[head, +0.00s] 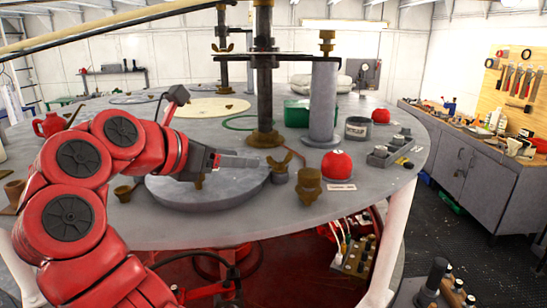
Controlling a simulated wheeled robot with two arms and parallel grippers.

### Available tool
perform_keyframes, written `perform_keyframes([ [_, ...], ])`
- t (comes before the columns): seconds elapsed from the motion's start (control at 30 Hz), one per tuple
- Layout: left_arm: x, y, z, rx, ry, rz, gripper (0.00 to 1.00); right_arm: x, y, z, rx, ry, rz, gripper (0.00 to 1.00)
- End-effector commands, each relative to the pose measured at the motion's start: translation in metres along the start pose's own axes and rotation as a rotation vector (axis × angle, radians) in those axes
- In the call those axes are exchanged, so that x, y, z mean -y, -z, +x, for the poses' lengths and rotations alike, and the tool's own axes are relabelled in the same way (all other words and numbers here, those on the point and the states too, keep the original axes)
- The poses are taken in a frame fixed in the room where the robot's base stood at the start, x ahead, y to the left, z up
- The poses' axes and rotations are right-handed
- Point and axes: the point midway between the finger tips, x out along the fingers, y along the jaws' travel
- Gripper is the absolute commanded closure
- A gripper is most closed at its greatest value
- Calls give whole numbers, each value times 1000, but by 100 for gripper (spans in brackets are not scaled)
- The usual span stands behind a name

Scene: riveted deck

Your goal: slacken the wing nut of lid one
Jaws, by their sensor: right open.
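A thick round grey lid (225,192) lies on the large grey deck; I see no label saying which lid is lid one. A brass wing nut (281,165) with two raised wings stands at the lid's right edge. A small brass piece (198,182) shows on the lid beneath my wrist, mostly hidden. My right gripper (242,161) is open above the lid, its fingers pointing right toward the wing nut. The fingertips look apart from the nut, though depth is hard to judge. My left gripper is not in view.
A brass knob-like fitting (308,185) and a red dome (336,165) stand right of the wing nut. A dark upright post (264,80) and grey cylinder (322,100) rise behind. A green box (297,112) sits between them. A workbench (470,165) stands at right.

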Motion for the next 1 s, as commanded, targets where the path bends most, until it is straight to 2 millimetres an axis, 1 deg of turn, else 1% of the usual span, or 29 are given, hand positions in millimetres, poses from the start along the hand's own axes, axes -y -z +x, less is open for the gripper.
perform_keyframes([
  [0.03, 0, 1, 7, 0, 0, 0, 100, 0, -2, 13, -2, 4, 0, 40],
  [0.1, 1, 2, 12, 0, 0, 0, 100, 1, -2, 30, -3, 4, 2, 40],
  [0.3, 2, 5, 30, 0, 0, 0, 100, 1, -3, 74, -2, 4, 0, 40],
  [0.4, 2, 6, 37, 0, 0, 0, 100, 1, -2, 92, -1, 4, -1, 40],
  [0.5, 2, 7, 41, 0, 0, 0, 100, 1, -3, 104, 0, 2, 2, 40],
  [0.6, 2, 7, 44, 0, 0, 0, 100, 0, -1, 112, 1, -1, 1, 40],
  [0.7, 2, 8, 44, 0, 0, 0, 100, 0, 0, 115, 1, -1, 0, 40],
  [0.93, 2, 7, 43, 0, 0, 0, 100, 0, 0, 116, 1, -1, 1, 40],
  [1.0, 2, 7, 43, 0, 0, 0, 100, 0, 0, 116, 1, -1, 1, 53],
])
